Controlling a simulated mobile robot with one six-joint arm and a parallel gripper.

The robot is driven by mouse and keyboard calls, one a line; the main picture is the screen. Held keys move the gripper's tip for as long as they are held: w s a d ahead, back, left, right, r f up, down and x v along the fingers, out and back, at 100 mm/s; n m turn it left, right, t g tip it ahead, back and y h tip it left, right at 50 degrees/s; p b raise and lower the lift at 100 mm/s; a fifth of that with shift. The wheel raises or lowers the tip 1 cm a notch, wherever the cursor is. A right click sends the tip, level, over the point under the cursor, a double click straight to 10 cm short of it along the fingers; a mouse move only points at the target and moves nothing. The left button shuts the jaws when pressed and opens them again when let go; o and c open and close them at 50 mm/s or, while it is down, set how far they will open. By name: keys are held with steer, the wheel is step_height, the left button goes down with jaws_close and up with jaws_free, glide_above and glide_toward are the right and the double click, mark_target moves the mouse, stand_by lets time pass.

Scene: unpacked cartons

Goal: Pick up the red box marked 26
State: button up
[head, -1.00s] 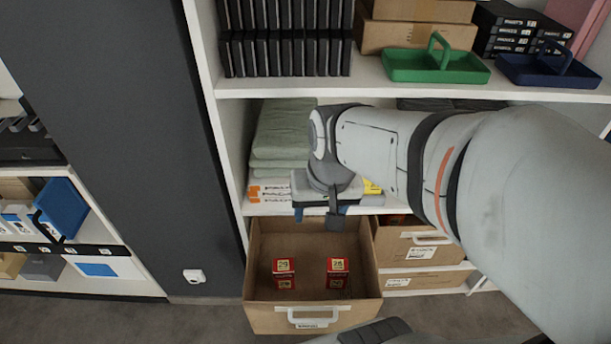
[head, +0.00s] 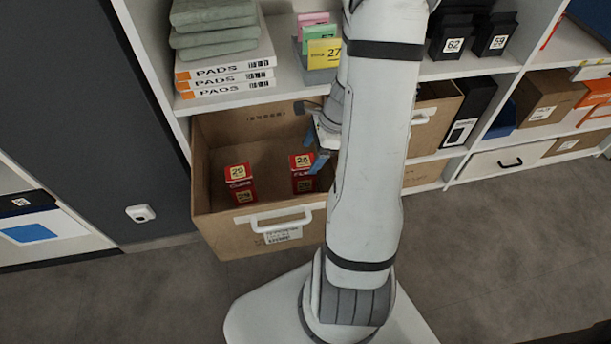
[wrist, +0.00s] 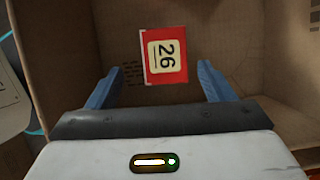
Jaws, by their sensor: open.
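The red box marked 26 (head: 302,172) stands in the right part of an open cardboard carton (head: 222,222). In the wrist view the red box (wrist: 165,56) shows from above, its cream label turned sideways. My gripper (wrist: 160,84) is open above the carton, its two blue fingers apart, one to each side of the box in the picture. I cannot tell how far the fingertips are above it. In the head view the gripper (head: 318,158) is partly hidden by my arm, close to the box's right side. A second red box, marked 29 (head: 240,183), stands to the left.
The carton has a white handle (head: 281,219) on its front and sits under a shelf (head: 225,97) with pads and folded cloths. Another carton (head: 436,115) stands to the right, behind my arm. The floor in front is clear.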

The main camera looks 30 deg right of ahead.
mark_target(306, 161)
steer(key=b+x, duration=0.3)
steer(key=x, duration=0.3)
steer(key=shift+w+f, duration=0.2)
steer(key=shift+r, duration=0.1)
